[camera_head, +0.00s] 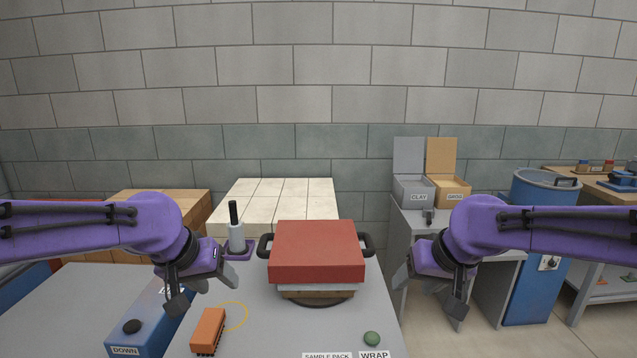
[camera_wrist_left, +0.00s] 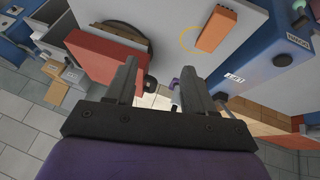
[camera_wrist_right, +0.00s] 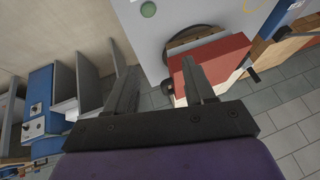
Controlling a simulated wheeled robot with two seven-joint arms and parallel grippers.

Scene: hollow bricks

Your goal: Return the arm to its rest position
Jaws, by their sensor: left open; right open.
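My left gripper (camera_head: 205,287) is open and empty in the head view, above the left part of the grey table. In the left wrist view its two fingers (camera_wrist_left: 160,90) stand apart with nothing between them. My right gripper (camera_head: 428,290) is open and empty at the table's right edge. In the right wrist view its fingers (camera_wrist_right: 162,92) are also apart. A red block with black side handles (camera_head: 317,250) sits between the two grippers, apart from both. It also shows in the left wrist view (camera_wrist_left: 100,65) and the right wrist view (camera_wrist_right: 222,62).
An orange hollow brick (camera_head: 209,330) lies by a yellow ring (camera_head: 236,316). A blue box marked DOWN (camera_head: 140,325) stands left. A bottle-like tool (camera_head: 236,235) stands behind. A green button (camera_head: 372,339) is at front right. Bins (camera_head: 413,190) and a blue drum (camera_head: 540,250) stand right.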

